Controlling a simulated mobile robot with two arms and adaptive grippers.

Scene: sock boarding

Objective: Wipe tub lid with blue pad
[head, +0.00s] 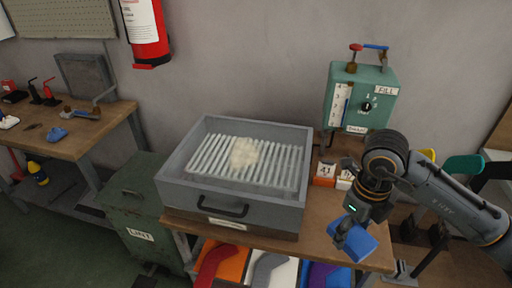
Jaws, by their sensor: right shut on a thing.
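A grey metal tub (177,195) stands on the brown bench, with a black handle on its front. Pale ribs or slats (208,155) show inside its raised rim; I cannot tell whether this is the lid's top. A cream-coloured smear or heap (245,153) lies on the middle of them. My right gripper (346,228) is shut on the blue pad (364,246), over the bench's right front part, to the right of the tub and apart from it. The gripper partly covers the pad. My left gripper is not in view.
A green box (378,85) with a gauge, dial and lever is on the wall behind. Small orange (324,174) and white containers stand right of the tub. A green lint bin (140,205) is at left. Coloured trays (232,262) lie below the bench. A second workbench (75,140) is far left.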

